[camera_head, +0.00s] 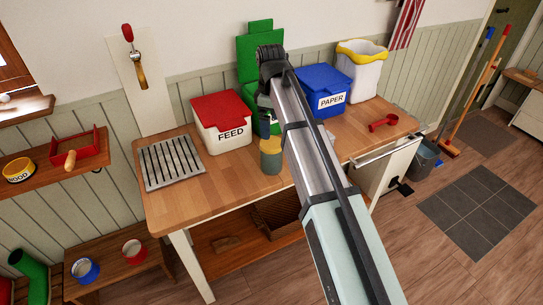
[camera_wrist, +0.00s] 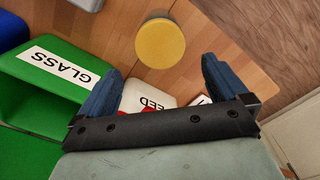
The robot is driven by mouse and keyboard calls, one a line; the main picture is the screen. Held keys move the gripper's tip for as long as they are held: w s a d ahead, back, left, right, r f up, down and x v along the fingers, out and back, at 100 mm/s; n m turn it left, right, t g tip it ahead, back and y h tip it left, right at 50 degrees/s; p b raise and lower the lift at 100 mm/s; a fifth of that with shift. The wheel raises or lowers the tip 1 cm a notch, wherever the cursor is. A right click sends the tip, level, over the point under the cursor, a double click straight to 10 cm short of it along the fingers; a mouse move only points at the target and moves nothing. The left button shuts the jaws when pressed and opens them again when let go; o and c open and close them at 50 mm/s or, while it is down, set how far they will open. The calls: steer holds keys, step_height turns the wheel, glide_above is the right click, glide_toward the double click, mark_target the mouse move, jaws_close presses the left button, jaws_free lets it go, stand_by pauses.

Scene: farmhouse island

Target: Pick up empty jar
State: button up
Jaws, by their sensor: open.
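A jar (camera_head: 271,156) with a yellow top and a grey-green body stands upright on the wooden worktop, in front of the feed bin. In the wrist view its round yellow top (camera_wrist: 160,43) shows from above, beyond the fingertips and roughly centred between them. My gripper (camera_wrist: 160,68) is open, with its two blue fingers apart and nothing between them. In the head view my gripper (camera_head: 266,124) is partly hidden by my arm and hangs above and behind the jar. Whether the jar is empty cannot be seen.
A feed bin with a red lid (camera_head: 222,112), a green bin labelled GLASS (camera_wrist: 50,85), a blue paper bin (camera_head: 325,83) and a white bin with a yellow rim (camera_head: 360,75) line the back. A metal rack (camera_head: 171,162) lies left; a red scoop (camera_head: 383,123) lies right.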

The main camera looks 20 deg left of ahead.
mark_target(270, 143)
steer(key=shift+s+a+f, duration=0.1)
steer(key=shift+a, duration=0.15)
step_height(270, 143, down, 8)
steer(key=shift+d+f, duration=0.2)
steer(key=shift+f, duration=1.15)
steer(key=shift+d+f, duration=0.15)
steer(key=shift+f, duration=1.15)
steer(key=shift+c, duration=0.4)
steer(key=c, duration=1)
steer(key=shift+r, duration=5.05)
steer(key=shift+c, duration=0.2)
